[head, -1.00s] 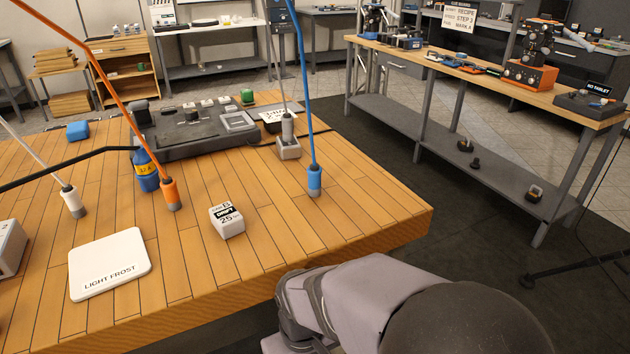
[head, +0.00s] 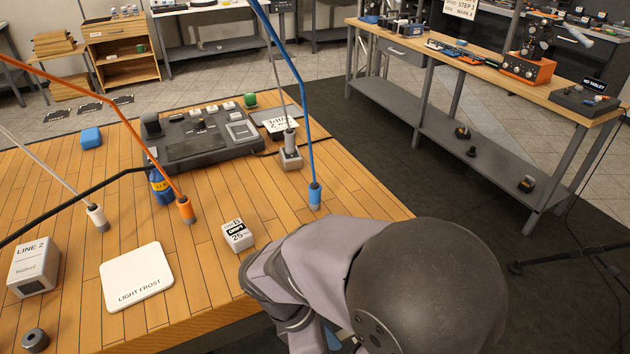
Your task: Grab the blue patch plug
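The blue patch plug (head: 315,196) stands upright on the wooden table near its right edge, with a blue cable rising from its top toward the upper left. The orange plug (head: 185,209) and the white plug (head: 97,217) stand to its left, each on its own cable. A grey plug (head: 290,142) sits in a small light block behind the blue plug. My arm reaches in from the bottom, in front of the table and below the blue plug. My gripper's fingers cannot be made out; they are hidden or outside the picture.
A white Drift block (head: 238,235) lies between my arm and the orange plug. A Light Frost card (head: 137,277), a Line 2 box (head: 35,266) and a dark ring (head: 35,340) are at left. A grey console (head: 205,136) stands behind. A black cable crosses the left side.

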